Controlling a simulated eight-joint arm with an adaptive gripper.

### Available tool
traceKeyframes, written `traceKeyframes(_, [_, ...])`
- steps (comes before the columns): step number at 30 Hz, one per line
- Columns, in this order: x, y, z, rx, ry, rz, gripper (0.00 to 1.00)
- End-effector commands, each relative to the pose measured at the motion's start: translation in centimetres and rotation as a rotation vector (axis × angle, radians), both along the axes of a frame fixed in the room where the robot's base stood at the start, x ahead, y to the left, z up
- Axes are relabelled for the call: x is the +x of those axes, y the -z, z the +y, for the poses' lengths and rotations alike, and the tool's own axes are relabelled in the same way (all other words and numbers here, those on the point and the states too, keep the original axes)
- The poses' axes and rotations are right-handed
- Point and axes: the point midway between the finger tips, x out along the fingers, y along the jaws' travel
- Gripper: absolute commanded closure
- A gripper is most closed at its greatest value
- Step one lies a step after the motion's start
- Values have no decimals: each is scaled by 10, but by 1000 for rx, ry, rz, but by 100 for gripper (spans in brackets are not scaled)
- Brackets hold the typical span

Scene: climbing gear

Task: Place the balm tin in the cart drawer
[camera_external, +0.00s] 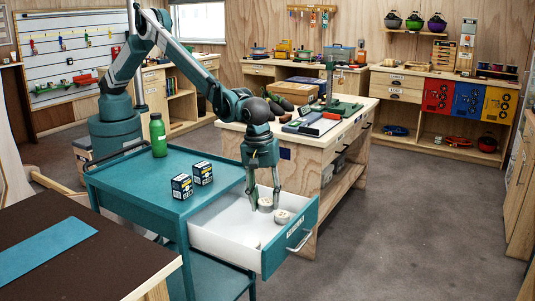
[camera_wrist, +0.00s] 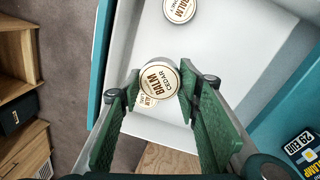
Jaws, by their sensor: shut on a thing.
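My gripper (camera_external: 264,207) reaches down into the open drawer (camera_external: 222,239) of the teal cart. Its fingers are shut on a round, pale balm tin (camera_external: 265,202). In the wrist view the held balm tin (camera_wrist: 161,77), labelled "BALM CEDAR", sits between the two green fingertips (camera_wrist: 158,88). It appears to be over the drawer's white floor; its exact height is unclear. A second balm tin (camera_external: 282,216) lies in the drawer beside it, to the right.
Two dark boxes (camera_external: 182,186) and a green bottle (camera_external: 158,135) stand on the cart top (camera_external: 130,183). The drawer's labelled front (camera_external: 291,236) is near the gripper. A wooden workbench (camera_external: 300,155) stands close behind. The drawer's near-left part looks mostly free.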

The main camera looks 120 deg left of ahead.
Motion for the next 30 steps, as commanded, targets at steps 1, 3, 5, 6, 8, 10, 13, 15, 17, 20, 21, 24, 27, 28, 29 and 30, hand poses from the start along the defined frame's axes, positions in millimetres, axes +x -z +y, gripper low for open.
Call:
traceKeyframes(1, [0, 4, 0, 0, 0, 0, 79])
traceKeyframes(3, [0, 10, 0, 0, 0, 0, 79])
traceKeyframes(5, [0, 18, 0, 0, 0, 0, 79])
traceKeyframes(6, [0, 23, 0, 0, 0, 0, 79])
traceKeyframes(8, [0, 32, 0, 0, 0, 0, 79])
traceKeyframes(10, [0, 42, 0, 0, 0, 0, 79])
traceKeyframes(13, [0, 53, 0, 0, 0, 0, 79])
traceKeyframes(15, [0, 58, 0, 0, 0, 0, 79])
traceKeyframes(17, [0, 60, 0, 0, 0, 0, 79])
traceKeyframes(20, [0, 60, 0, 0, 0, 0, 79])
traceKeyframes(21, [0, 60, 0, 0, 0, 0, 79])
traceKeyframes(24, [0, 60, 0, 0, 0, 0, 79])
traceKeyframes(27, [0, 61, 0, 0, 0, 0, 79])
traceKeyframes(28, [0, 62, 0, 0, 0, 0, 79])
traceKeyframes(29, [0, 63, 0, 0, 0, 0, 79])
traceKeyframes(30, [0, 66, 0, 0, 0, 0, 79])
